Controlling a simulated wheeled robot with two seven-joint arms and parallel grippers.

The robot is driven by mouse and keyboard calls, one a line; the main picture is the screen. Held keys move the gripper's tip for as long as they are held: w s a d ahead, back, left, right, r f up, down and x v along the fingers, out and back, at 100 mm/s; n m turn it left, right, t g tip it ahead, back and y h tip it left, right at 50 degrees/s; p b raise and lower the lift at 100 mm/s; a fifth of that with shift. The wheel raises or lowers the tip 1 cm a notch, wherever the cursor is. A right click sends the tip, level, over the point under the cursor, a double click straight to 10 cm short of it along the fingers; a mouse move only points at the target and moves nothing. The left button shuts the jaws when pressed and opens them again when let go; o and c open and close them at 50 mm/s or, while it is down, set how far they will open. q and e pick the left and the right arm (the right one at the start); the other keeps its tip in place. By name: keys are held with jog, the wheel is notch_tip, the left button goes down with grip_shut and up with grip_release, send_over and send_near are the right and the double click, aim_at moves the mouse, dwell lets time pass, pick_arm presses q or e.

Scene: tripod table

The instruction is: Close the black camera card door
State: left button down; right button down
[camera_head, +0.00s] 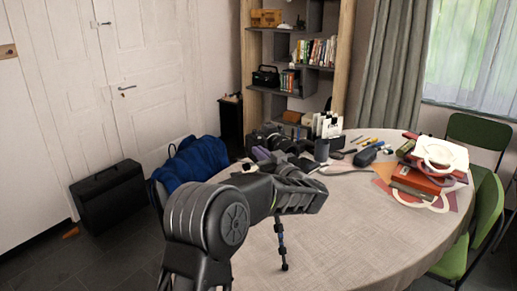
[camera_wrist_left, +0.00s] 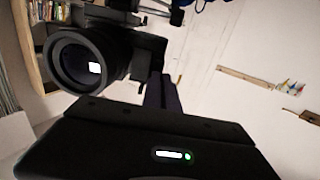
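My left arm comes in from the bottom, and its gripper (camera_head: 312,196) is over the near part of the round table (camera_head: 355,235). In the left wrist view a black camera (camera_wrist_left: 120,40) with a large round lens (camera_wrist_left: 78,62) is close to the gripper's dark body. I cannot make out the card door or contact with it. My right gripper is not in view.
Dark camera gear (camera_head: 268,138) lies at the table's back left. Pens and small tools (camera_head: 366,153) lie at the back. A stack of red books (camera_head: 415,178) with white rings stands at the right. The cloth in front is clear. Green chairs (camera_head: 487,205) stand at the right.

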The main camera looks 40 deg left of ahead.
pick_arm(q)
jog(key=shift+w+d+n+g+y+p, duration=0.1)
jog(key=shift+w+n+g+y+p, duration=0.2)
jog(key=shift+n+g+p, duration=0.3)
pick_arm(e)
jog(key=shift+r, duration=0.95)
pick_arm(q)
jog(key=c, duration=1.6)
grip_release()
jog(key=shift+c, duration=0.2)
